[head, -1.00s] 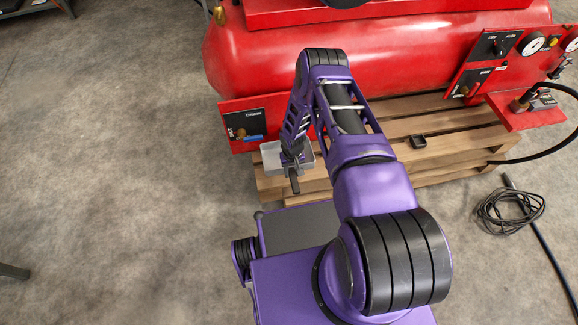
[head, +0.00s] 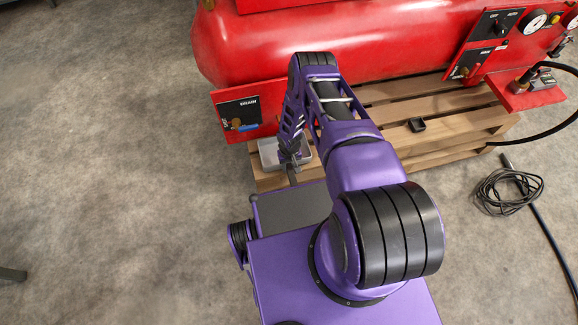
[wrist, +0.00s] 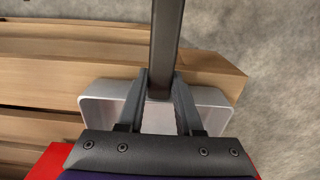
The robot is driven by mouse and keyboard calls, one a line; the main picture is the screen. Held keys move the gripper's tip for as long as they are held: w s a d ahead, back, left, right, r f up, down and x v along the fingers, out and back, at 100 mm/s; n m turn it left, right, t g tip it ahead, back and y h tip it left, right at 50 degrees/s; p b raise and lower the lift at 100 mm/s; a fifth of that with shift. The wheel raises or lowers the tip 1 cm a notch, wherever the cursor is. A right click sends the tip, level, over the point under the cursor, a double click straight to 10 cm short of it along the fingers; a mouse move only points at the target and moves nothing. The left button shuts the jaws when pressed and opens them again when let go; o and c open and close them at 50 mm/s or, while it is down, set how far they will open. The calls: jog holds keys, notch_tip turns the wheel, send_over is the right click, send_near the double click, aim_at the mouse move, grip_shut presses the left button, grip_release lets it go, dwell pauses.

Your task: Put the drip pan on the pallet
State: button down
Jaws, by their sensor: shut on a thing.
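The drip pan (head: 268,151) is a shallow light grey tray at the left front end of the wooden pallet (head: 398,135), below the red tank's drain panel. My gripper (wrist: 160,88) is shut on the pan's dark bar-like handle (wrist: 167,40), which points away from the tank. In the wrist view the pan (wrist: 103,96) shows on both sides of my fingers, over the end of the pallet boards (wrist: 60,76). My arm hides part of the pan in the head view. I cannot tell whether its underside touches the boards.
A red compressor tank (head: 290,45) stands on the pallet, with a drain panel (head: 238,113) and valve close above the pan. A small black block (head: 417,125) lies on the boards. A coiled black cable (head: 508,190) lies on the floor at right.

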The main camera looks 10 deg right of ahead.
aim_at(289, 167)
jog(key=shift+f, duration=0.2)
jog(key=c, duration=0.6)
grip_release()
jog(key=shift+r, duration=0.1)
jog(key=shift+r, duration=0.1)
notch_tip(289, 167, up, 12)
jog(key=p, duration=0.3)
